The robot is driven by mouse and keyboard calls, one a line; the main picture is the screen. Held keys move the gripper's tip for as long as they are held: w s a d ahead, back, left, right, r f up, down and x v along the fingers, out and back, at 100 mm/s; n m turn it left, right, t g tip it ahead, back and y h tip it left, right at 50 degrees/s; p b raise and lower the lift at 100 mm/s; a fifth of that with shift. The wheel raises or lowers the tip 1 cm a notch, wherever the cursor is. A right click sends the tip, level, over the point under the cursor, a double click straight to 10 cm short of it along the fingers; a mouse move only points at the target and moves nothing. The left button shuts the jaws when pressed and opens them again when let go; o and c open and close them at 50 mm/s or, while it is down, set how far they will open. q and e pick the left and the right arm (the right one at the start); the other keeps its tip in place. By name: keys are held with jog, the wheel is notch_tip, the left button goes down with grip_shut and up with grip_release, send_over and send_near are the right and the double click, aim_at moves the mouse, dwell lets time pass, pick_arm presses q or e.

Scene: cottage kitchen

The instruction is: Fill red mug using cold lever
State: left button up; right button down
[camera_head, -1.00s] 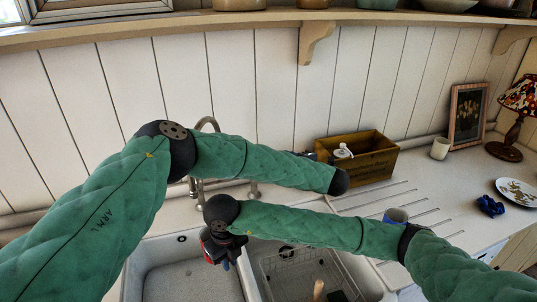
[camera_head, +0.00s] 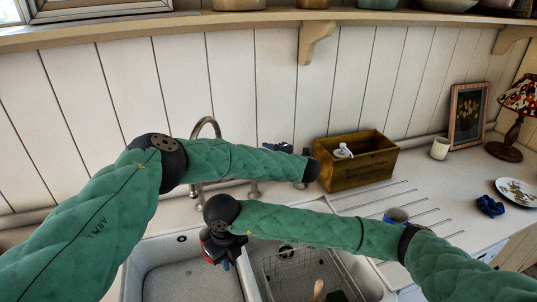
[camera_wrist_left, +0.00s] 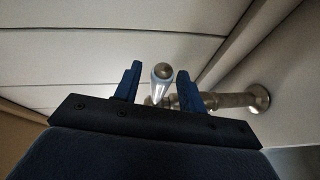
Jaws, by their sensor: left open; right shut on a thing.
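My right gripper (camera_head: 222,250) is shut on a mostly hidden red thing (camera_head: 206,249), apparently the red mug, above the left sink basin. The metal tap (camera_head: 206,123) rises behind my left arm, its arched spout showing above the arm. My left gripper (camera_wrist_left: 158,82) is open in the left wrist view. A metal lever (camera_wrist_left: 162,71) with a rounded end lies between its two blue fingers in that view; contact cannot be told.
The left basin (camera_head: 190,282) looks empty. A wire rack (camera_head: 285,270) stands in the right basin. A wooden box (camera_head: 360,166) stands behind the grooved drainer, near my left forearm's end. A blue mug (camera_head: 396,216) sits on the drainer. A shelf (camera_head: 240,22) runs above.

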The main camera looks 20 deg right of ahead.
pick_arm(q)
grip_shut()
jog(key=shift+s+h, duration=0.1)
jog(key=shift+h, duration=0.2)
pick_arm(e)
jog(key=shift+a, duration=0.1)
pick_arm(q)
jog(key=s+m+h, duration=0.1)
jog(key=m+h, duration=0.1)
jog(key=h, duration=0.1)
jog(key=s+m+h, duration=0.1)
jog(key=m+h, duration=0.1)
jog(key=h, duration=0.1)
jog(key=s+a+m+t+h, duration=0.1)
jog(key=m+h, duration=0.2)
jog(key=shift+s+h, duration=0.3)
jog(key=shift+s, duration=0.05)
jog(key=shift+a+f+m, duration=0.1)
jog(key=shift+f+m, duration=0.05)
jog(key=shift+m, duration=0.15)
